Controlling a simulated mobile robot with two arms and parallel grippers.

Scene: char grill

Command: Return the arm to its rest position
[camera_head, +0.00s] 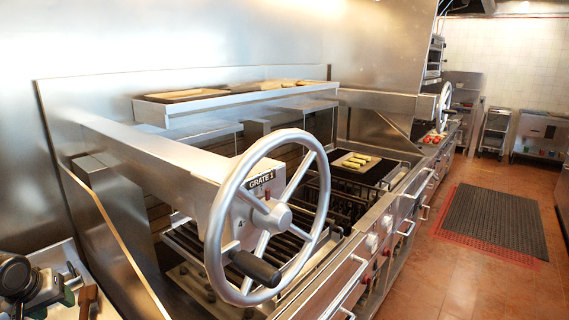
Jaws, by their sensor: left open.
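My left gripper (70,284) is at the bottom left corner, over a steel surface beside the grill. Its jaws are open and nothing shows between them. Part of the left arm is cut off by the picture's edge. The gripper is well apart from the large grey handwheel (224,226) marked "GRATE 1" that stands in front of the grill. My right gripper is not in view.
A brown handle (88,301) lies close to my left gripper. The grill grate (293,229) is behind the wheel. A tray with yellowish food (356,160) sits farther back. A shelf (240,99) holds more trays. A dark mat (492,218) lies on the open floor at right.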

